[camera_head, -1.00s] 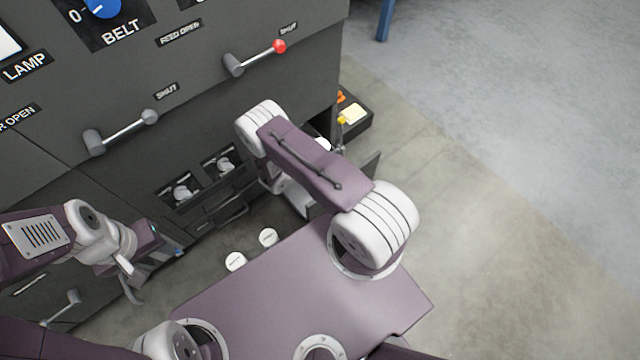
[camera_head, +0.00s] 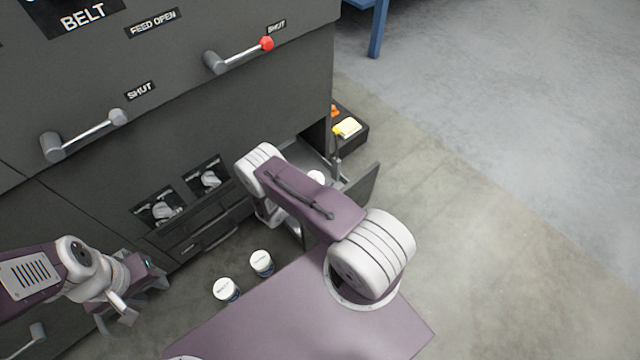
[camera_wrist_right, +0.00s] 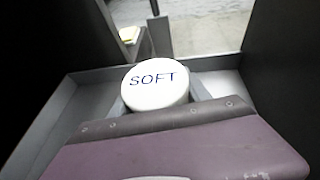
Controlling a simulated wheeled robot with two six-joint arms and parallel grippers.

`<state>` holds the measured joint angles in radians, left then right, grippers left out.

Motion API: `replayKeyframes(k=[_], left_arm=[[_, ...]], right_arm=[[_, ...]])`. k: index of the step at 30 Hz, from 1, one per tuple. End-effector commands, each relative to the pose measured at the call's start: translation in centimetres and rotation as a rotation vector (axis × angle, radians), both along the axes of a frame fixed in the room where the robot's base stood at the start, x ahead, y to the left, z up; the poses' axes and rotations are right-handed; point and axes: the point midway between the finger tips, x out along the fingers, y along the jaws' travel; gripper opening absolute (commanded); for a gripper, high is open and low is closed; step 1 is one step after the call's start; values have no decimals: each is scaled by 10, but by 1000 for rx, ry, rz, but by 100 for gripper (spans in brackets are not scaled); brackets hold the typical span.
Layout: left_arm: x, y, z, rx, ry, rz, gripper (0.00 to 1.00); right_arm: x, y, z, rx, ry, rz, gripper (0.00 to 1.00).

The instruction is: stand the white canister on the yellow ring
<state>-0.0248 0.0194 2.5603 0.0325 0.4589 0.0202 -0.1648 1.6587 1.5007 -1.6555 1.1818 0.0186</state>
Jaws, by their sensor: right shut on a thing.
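A white canister with a lid marked SOFT (camera_wrist_right: 156,86) stands in the open grey drawer in the right wrist view. In the head view its white top (camera_head: 316,178) shows just behind my right arm. Two more white canisters with dark bands, one nearer (camera_head: 227,290) and one farther (camera_head: 262,263), stand below the cabinet. I cannot make out the yellow ring.
The open drawer (camera_head: 362,190) juts from the dark cabinet (camera_head: 240,110). A black box (camera_head: 352,140) with a yellow item (camera_head: 348,127) stands behind it. Lever handles stick out of the cabinet. The floor at the right (camera_head: 500,200) is clear; a blue leg (camera_head: 378,28) stands far back.

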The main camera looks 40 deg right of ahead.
Motion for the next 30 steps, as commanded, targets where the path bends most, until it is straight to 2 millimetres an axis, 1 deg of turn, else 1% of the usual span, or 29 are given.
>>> replayKeyframes(k=[4, 8, 9, 11, 19, 22, 26, 30], left_arm=[[0, 0, 3, 0, -1, 0, 35], [0, 0, -1, 0, -1, 0, 35], [0, 0, -1, 0, -1, 0, 35], [0, 0, 0, 0, -1, 0, 35], [0, 0, 0, 0, -1, 0, 35], [0, 0, 6, 0, -1, 0, 35], [0, 0, 17, 0, -1, 0, 35], [0, 0, 32, 0, -1, 0, 35]], right_arm=[[0, 0, 2, 2, 0, 1, 0], [0, 0, -2, 2, 0, 1, 0], [0, 0, -2, 3, 0, 1, 61], [0, 0, -1, 3, 0, 1, 77], [0, 0, -1, 3, 0, 1, 77], [0, 0, 5, 3, -1, 1, 77], [-3, 18, 15, 3, 1, 5, 77], [-10, 48, 28, 2, -1, 7, 77]])
